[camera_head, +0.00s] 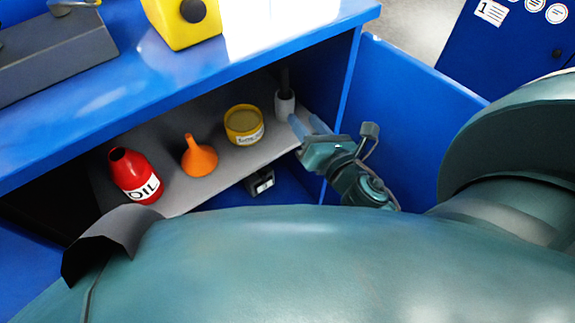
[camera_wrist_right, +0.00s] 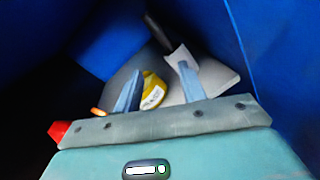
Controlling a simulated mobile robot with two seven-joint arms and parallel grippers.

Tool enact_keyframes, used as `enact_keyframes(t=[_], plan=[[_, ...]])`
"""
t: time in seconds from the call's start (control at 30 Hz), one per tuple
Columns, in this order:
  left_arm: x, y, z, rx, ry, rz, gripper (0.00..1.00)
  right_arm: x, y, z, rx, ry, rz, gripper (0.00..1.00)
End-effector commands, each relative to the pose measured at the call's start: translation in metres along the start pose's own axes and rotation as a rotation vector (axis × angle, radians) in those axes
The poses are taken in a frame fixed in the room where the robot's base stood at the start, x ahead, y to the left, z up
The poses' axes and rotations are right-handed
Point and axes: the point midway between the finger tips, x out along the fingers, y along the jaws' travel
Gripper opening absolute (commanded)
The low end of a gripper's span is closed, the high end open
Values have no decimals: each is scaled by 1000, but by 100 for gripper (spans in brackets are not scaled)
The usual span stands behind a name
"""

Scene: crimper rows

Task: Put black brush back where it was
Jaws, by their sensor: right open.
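The black brush (camera_head: 285,78) shows as a dark upright shape in a small white cup (camera_head: 285,105) at the back right of the grey shelf. In the right wrist view the brush (camera_wrist_right: 156,32) sticks out of the white cup (camera_wrist_right: 179,58), beyond the fingertips. My right gripper (camera_head: 309,124) is open and empty, its blue fingers just right of and in front of the cup. Its two fingers also show in the right wrist view (camera_wrist_right: 160,78), the right one overlapping the cup. I cannot tell whether it touches. My left gripper is not in view.
The shelf (camera_head: 222,181) also holds a yellow tin (camera_head: 244,125), an orange funnel (camera_head: 199,157) and a red oil bottle (camera_head: 133,175). The blue worktop (camera_head: 130,95) overhangs it. A blue side panel (camera_head: 405,105) stands close on the right.

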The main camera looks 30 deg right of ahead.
Motion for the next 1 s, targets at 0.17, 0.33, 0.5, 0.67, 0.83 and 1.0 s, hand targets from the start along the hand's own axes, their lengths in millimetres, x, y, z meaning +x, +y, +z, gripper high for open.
enact_keyframes(t=[0.17,0.33,0.5,0.67,0.83,1.0], plan=[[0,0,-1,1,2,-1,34,-22,11,-42,834,139,-71,41],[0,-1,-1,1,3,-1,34,-46,30,-80,1646,256,-236,41],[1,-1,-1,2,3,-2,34,-70,51,-109,2289,319,-460,41],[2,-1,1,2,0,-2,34,-83,64,-121,2609,333,-611,41],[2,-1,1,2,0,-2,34,-86,68,-124,2692,332,-655,41],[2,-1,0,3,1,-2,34,-86,67,-124,2689,332,-653,41]])
